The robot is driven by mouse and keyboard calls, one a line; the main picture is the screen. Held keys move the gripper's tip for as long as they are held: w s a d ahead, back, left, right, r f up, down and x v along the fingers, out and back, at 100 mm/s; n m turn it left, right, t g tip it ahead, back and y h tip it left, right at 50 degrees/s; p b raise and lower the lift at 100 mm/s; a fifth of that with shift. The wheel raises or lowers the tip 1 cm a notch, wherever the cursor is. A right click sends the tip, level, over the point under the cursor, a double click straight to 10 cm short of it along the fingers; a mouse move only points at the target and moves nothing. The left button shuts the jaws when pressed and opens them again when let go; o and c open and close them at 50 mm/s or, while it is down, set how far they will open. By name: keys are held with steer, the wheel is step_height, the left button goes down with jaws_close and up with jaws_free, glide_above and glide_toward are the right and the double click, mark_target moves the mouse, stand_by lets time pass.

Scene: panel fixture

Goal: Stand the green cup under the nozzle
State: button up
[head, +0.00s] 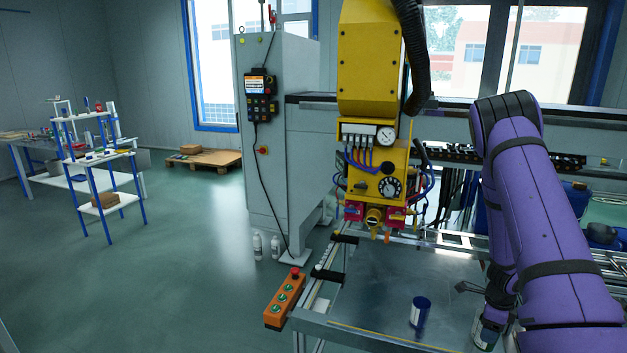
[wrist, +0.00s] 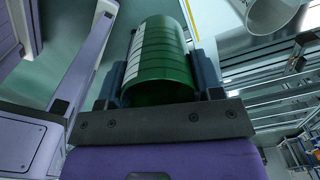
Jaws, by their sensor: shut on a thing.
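The green cup (wrist: 160,50) is between the two fingers of my gripper (wrist: 161,76) in the wrist view, with pale stripes or marks along its left side. My gripper is shut on it. In the head view the cup (head: 486,334) shows at the lower right beside my purple arm, partly hidden, over the right part of the metal table. I cannot tell whether its base touches the table. The nozzle (head: 374,221) hangs under the yellow machine head, above the back of the table and well left of my gripper.
A dark blue cup (head: 419,312) stands on the metal table (head: 375,290), left of the green cup. A pale cup (wrist: 270,14) shows at the wrist view's top right. An orange button box (head: 285,298) sits at the table's left edge. The table under the nozzle looks clear.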

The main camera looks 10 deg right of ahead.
steer(key=w+a+r+n, duration=0.95)
steer(key=w+a, duration=0.25)
steer(key=w, duration=0.2)
steer(key=w+a+r+n, duration=0.3)
steer(key=a+r+n, duration=0.4)
steer(key=a, duration=0.2)
steer(key=w+a+r+n, duration=0.4)
steer(key=a+r+n, duration=0.3)
steer(key=a, duration=0.2)
steer(key=s+f+n, duration=0.2)
steer(key=s+f, duration=0.2)
steer(key=f, duration=0.4)
steer(key=s+f+n, duration=0.2)
steer(key=s+f, duration=0.2)
steer(key=f, duration=0.5)
steer(key=shift+s+a, duration=0.15)
steer(key=shift+f, duration=0.1)
